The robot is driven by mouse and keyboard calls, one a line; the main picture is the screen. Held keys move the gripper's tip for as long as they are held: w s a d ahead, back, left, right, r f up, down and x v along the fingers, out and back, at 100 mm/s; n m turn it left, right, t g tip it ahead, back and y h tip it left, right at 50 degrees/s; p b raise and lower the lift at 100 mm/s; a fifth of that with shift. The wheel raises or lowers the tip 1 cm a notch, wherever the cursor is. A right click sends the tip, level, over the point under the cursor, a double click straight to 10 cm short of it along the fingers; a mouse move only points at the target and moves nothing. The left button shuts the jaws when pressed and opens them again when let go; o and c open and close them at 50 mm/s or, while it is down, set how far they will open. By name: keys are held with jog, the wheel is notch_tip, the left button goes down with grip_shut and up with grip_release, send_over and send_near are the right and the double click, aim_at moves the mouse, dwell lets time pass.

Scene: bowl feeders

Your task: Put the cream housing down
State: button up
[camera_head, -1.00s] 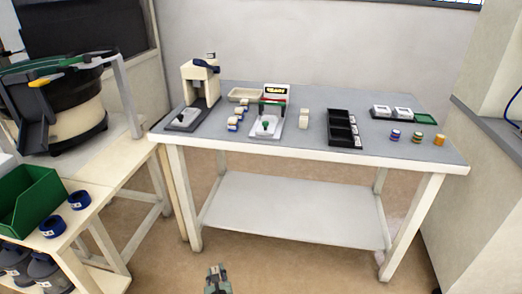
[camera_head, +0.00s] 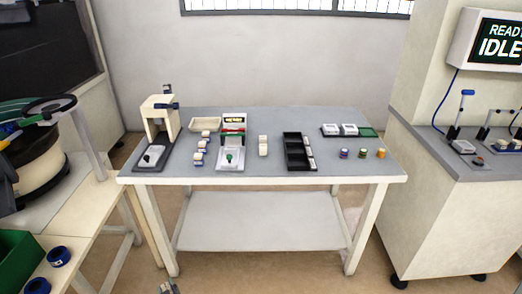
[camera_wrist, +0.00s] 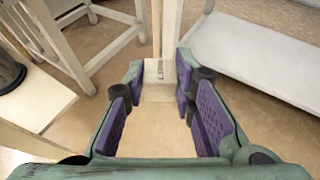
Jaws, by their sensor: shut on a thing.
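My gripper (camera_wrist: 160,85) is shut on the cream housing (camera_wrist: 158,78), a small pale block with a dark mark, between the purple pads in the wrist view. The floor and table legs show behind it. In the head view only the tip of my gripper (camera_head: 168,288) shows at the bottom edge, well in front of and below the grey table top (camera_head: 340,172); the housing cannot be made out there.
On the table are a cream press (camera_head: 160,125), a shallow cream tray (camera_head: 206,123), a white fixture (camera_head: 230,158), a black compartment tray (camera_head: 297,152) and several coloured spools (camera_head: 362,153). Bare top lies along the front edge. A green bin (camera_head: 18,255) stands at left.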

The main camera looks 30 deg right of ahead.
notch_tip(320, 180, up, 6)
jog(key=p, duration=0.4)
